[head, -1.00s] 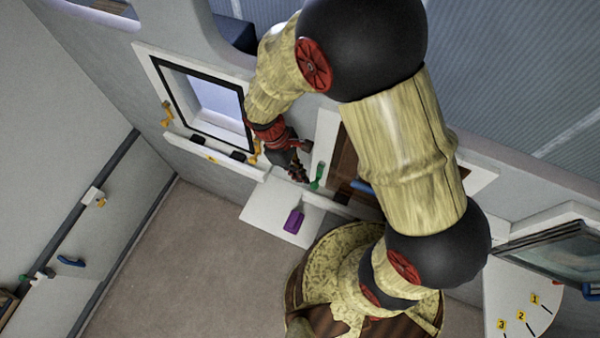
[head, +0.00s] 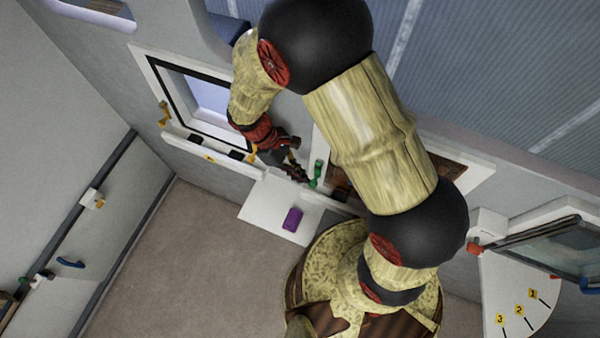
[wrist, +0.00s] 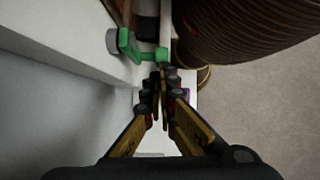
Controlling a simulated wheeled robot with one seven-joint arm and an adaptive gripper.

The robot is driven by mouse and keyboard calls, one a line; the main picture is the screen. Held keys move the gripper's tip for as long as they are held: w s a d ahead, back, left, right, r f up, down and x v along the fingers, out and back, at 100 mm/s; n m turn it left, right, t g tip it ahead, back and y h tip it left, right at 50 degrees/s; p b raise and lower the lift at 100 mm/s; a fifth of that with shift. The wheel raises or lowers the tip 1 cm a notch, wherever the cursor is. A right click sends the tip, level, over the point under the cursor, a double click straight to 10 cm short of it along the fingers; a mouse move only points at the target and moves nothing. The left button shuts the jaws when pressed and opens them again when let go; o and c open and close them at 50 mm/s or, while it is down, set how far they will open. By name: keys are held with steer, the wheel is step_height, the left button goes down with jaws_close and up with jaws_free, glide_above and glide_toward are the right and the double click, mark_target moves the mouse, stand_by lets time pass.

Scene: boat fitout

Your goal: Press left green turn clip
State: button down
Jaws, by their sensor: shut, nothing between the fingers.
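The green turn clip (head: 316,173) is on the white frame left of the brown panel in the head view. In the wrist view the green clip (wrist: 130,45) sits on a grey round base, its arm reaching right to just beyond my fingertips. My gripper (head: 304,178) is shut and empty, right beside the clip on its left. In the wrist view my gripper (wrist: 160,75) has its fingertips together at the near side of the clip's end. I cannot tell whether they touch it.
A white shelf (head: 262,205) with a purple block (head: 292,219) lies below my gripper. A black-edged window (head: 196,98) with yellow clips (head: 163,113) is to the left. A hinged glass pane (head: 555,245) stands at the right. The carpet (head: 190,260) is clear at lower left.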

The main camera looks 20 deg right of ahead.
mark_target(313, 181)
steer(key=shift+f, duration=0.1)
steer(key=g+h, duration=0.1)
steer(key=s+d+f+g+h, duration=0.1)
steer(key=h, duration=0.1)
steer(key=shift+f, duration=0.1)
steer(key=g+h, duration=0.1)
steer(key=d+g+h+b, duration=0.1)
steer(key=h, duration=0.1)
steer(key=shift+s+d+f+n, duration=0.1)
steer(key=shift+s+f+n, duration=0.1)
steer(key=shift+s+n, duration=0.15)
steer(key=shift+s+d+r, duration=0.2)
steer(key=shift+s+d, duration=0.75)
steer(key=shift+d, duration=0.2)
steer(key=shift+s+d, duration=0.1)
steer(key=shift+r+p, duration=0.2)
steer(key=shift+p, duration=0.2)
stand_by(0.5)
steer(key=shift+r+p, duration=0.45)
steer(key=shift+r, duration=0.2)
steer(key=v, duration=1.2)
